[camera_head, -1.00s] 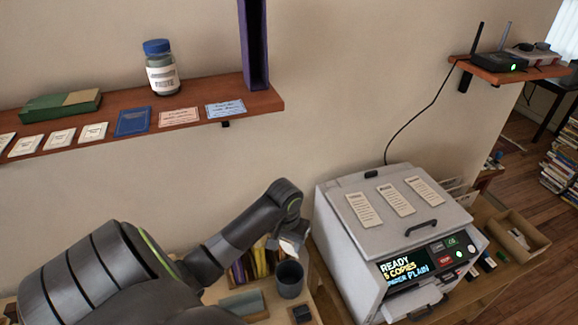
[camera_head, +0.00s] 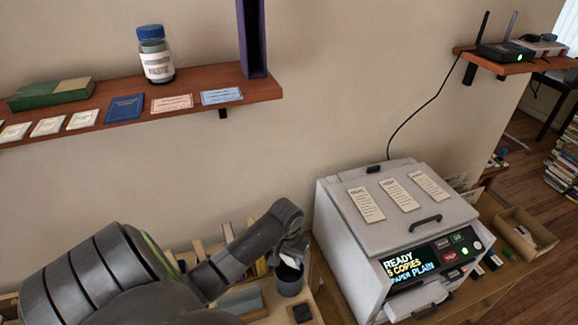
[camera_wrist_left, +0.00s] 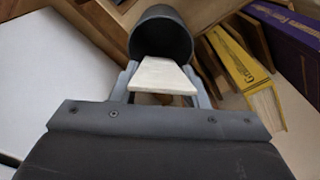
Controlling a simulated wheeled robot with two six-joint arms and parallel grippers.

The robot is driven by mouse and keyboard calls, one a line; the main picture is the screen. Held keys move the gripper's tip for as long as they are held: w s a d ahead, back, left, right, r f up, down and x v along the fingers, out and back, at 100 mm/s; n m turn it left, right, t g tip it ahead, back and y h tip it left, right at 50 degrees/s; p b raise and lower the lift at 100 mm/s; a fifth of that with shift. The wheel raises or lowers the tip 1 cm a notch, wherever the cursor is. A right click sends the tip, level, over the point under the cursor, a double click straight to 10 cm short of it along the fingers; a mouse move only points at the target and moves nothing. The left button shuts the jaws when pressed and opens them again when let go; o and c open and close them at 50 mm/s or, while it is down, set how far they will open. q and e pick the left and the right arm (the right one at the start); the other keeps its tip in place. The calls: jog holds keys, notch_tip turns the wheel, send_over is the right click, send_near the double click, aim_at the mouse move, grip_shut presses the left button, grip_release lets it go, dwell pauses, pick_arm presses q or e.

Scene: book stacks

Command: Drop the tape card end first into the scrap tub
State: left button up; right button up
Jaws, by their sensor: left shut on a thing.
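The scrap tub (camera_head: 289,282) is a dark grey round cup standing on the desk left of the copier. It also shows in the left wrist view (camera_wrist_left: 161,38), with its open mouth beyond the fingers. My left gripper (camera_head: 291,259) is at the tub's mouth. In the left wrist view the left gripper (camera_wrist_left: 164,84) is shut on the tape card (camera_wrist_left: 162,77), a pale cream flat piece. The card's far end points at the tub and overlaps its rim in the picture. I cannot tell whether it is inside. My right gripper is in neither view.
A white copier (camera_head: 400,240) stands close to the right of the tub. Upright books, including a yellow one (camera_wrist_left: 240,68) and a purple one (camera_wrist_left: 286,40), are beside the tub. A wooden shelf (camera_head: 200,92) with a jar (camera_head: 155,55) and cards is on the wall above.

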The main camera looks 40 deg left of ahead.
pick_arm(q)
jog(key=shift+f, duration=0.2)
jog(key=o, duration=1.1)
notch_tip(320, 180, up, 3)
jog(key=p, duration=0.3)
jog(key=shift+f, duration=0.1)
notch_tip(320, 180, up, 7)
dwell(0.6)
dwell(0.5)
